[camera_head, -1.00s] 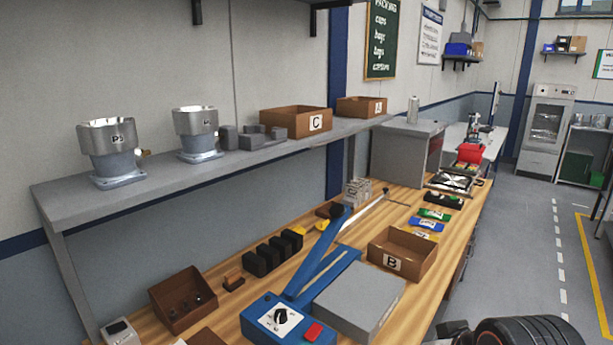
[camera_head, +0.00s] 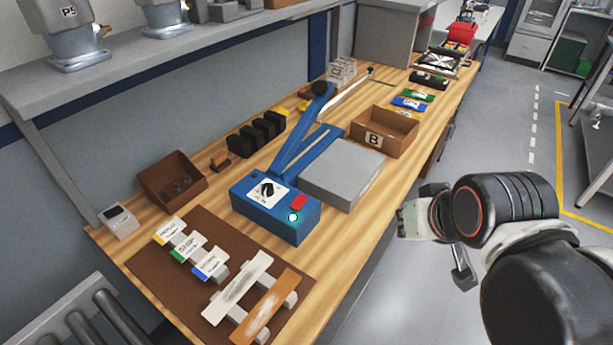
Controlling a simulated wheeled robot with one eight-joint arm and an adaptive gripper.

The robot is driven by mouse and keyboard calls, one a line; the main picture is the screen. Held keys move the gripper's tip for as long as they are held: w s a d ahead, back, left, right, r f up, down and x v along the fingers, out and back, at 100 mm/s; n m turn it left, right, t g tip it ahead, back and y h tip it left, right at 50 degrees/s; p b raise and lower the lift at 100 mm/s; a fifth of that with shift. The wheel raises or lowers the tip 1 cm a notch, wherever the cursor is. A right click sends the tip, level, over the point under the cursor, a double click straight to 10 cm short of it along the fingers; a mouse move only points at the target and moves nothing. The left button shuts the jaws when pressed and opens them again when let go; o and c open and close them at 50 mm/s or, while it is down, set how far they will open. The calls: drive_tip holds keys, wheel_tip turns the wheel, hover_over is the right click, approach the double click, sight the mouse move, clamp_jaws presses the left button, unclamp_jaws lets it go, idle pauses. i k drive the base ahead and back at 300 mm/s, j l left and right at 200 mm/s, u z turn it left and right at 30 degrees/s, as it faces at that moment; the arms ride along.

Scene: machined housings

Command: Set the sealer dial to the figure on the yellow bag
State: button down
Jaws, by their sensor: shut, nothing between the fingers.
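The blue sealer (camera_head: 283,218) stands on the wooden bench, with its long blue arm raised toward the back. Its dial (camera_head: 267,190) has a black knob on a white scale; the figures are too small to read. A red button (camera_head: 298,203) sits right of the dial. A yellow bag (camera_head: 399,113) lies behind box B, mostly hidden by it; no figure is readable. My gripper (camera_head: 412,220) is shut and empty, over the floor right of the bench and apart from the sealer.
A grey block (camera_head: 342,175) and open box B (camera_head: 385,133) stand right of the sealer. Black blocks (camera_head: 257,136) and a brown bin (camera_head: 172,181) stand left. A brown mat (camera_head: 150,262) holds colour-edged cards (camera_head: 185,246) and strips. The shelf (camera_head: 110,80) overhangs the bench's back.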

sight(267, 190)
drive_tip(key=i+l+z, duration=0.3)
drive_tip(key=i+l, duration=0.4)
drive_tip(key=u, duration=1.25)
